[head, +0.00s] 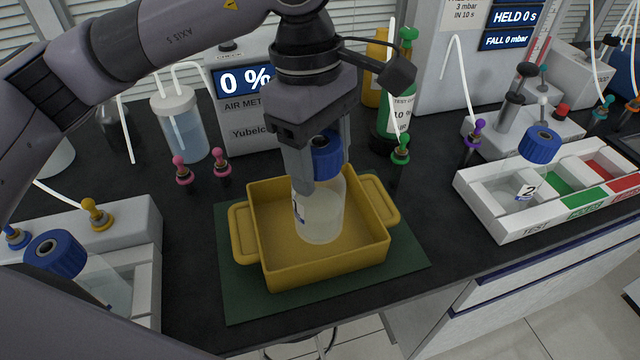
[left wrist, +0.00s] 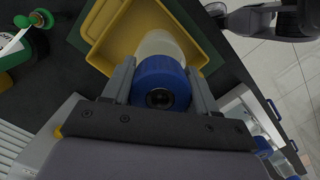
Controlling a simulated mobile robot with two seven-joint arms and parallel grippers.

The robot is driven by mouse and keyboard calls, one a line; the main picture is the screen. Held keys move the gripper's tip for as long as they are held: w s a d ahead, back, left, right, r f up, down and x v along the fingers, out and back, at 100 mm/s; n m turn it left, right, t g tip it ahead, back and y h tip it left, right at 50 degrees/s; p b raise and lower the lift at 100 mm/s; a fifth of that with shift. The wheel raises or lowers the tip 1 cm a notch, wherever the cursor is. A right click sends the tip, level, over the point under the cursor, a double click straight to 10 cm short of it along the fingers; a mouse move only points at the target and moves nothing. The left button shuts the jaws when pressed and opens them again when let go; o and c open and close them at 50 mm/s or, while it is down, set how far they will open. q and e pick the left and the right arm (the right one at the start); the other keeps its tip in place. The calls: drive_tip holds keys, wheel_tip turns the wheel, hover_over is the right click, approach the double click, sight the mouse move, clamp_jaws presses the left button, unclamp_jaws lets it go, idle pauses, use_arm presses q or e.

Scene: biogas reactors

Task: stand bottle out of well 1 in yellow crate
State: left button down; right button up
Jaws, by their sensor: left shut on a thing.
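A clear bottle (head: 320,215) with a pale, cloudy content and a blue cap stands about upright inside the yellow crate (head: 325,269). My left gripper (head: 322,160) points down over the crate and is shut on the bottle at its blue cap. The left wrist view shows the blue cap (left wrist: 161,84) between the two fingers, with the yellow crate (left wrist: 100,22) around the bottle. The bottle's base looks at or very near the crate floor; I cannot tell whether it touches. The number on its label is mostly hidden by the finger. My right gripper is not seen.
The crate sits on a green mat (head: 245,292). A blue-capped bottle (head: 55,254) is in the white block (head: 145,232) at left. Another, marked 2 (head: 540,146), is in the white tray (head: 500,232) at right. A green bottle (head: 398,105) and colored clamps stand behind the crate.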

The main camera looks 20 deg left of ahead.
sight(320, 190)
use_arm(q)
drive_tip(key=shift+f, duration=2.65)
drive_tip(key=shift+f, duration=0.15)
drive_tip(key=shift+c, duration=1.5)
unclamp_jaws()
drive_tip(key=r, duration=0.4)
drive_tip(key=a+r, duration=0.1)
drive_tip(key=r, duration=0.7)
drive_tip(key=shift+w+a+r+b, duration=0.15)
drive_tip(key=shift+w+b, duration=0.1)
drive_tip(key=shift+b, duration=0.1)
